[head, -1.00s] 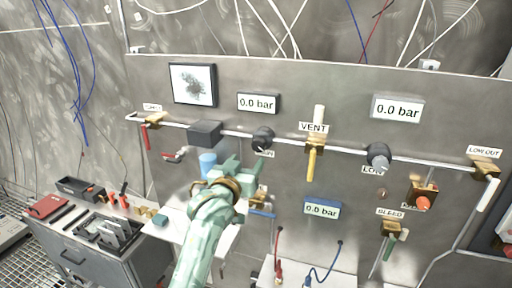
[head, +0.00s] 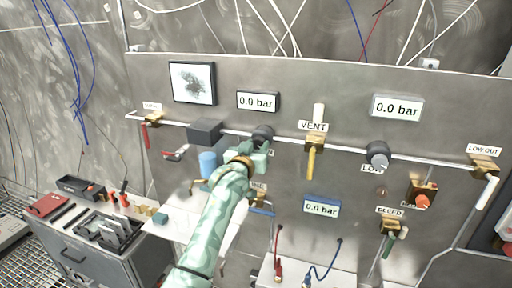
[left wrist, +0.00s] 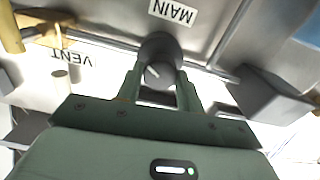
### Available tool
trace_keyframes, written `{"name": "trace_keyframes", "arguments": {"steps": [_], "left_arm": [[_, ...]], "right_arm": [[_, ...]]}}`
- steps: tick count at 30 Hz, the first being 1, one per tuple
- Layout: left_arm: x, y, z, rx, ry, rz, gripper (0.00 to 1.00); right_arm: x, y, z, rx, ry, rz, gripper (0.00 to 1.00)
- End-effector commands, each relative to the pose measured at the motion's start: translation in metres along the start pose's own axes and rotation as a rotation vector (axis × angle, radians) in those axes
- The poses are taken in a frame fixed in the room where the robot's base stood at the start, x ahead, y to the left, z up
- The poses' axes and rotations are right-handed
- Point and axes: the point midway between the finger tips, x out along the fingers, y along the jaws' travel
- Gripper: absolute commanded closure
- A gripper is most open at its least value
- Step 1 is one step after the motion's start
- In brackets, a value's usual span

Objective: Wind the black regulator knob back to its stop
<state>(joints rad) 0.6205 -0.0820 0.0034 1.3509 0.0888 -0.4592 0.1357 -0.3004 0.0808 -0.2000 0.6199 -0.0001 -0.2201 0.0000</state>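The black regulator knob (head: 263,131) sits on the pipe of the grey panel, left of the VENT valve (head: 314,143). In the left wrist view the knob (left wrist: 158,52) shows at the fingertips, near an upside-down MAIN label (left wrist: 173,11). My left gripper (head: 259,147) is right in front of the knob and hides its lower part. In the left wrist view its two fingers (left wrist: 160,76) stand apart, one to each side of the knob; I cannot tell whether they touch it. My right gripper is not in view.
A dark box (head: 205,132) sits on the pipe just left of the knob. A second dark knob (head: 378,154), labelled LOW, is further right. Readouts at the top (head: 258,101) and (head: 397,108) show 0.0 bar. A tool cart (head: 95,250) stands at lower left.

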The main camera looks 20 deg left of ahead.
Motion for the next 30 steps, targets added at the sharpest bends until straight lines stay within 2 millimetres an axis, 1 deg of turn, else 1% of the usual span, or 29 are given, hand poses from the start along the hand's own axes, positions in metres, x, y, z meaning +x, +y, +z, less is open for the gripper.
{"name": "trace_keyframes", "arguments": {"steps": [8,14,20,30], "left_arm": [[0.000,0.000,-0.001,-0.014,-0.001,0.000,0.85],[0.000,0.000,-0.003,-0.089,-0.002,0.000,0.85],[0.000,0.000,-0.004,-0.236,-0.002,0.000,0.85],[0.000,-0.001,-0.004,-0.555,-0.002,-0.001,0.85]], "right_arm": [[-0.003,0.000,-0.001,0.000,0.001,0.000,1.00],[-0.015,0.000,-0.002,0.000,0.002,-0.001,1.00],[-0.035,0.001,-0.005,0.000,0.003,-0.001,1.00],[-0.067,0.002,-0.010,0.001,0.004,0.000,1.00]]}}
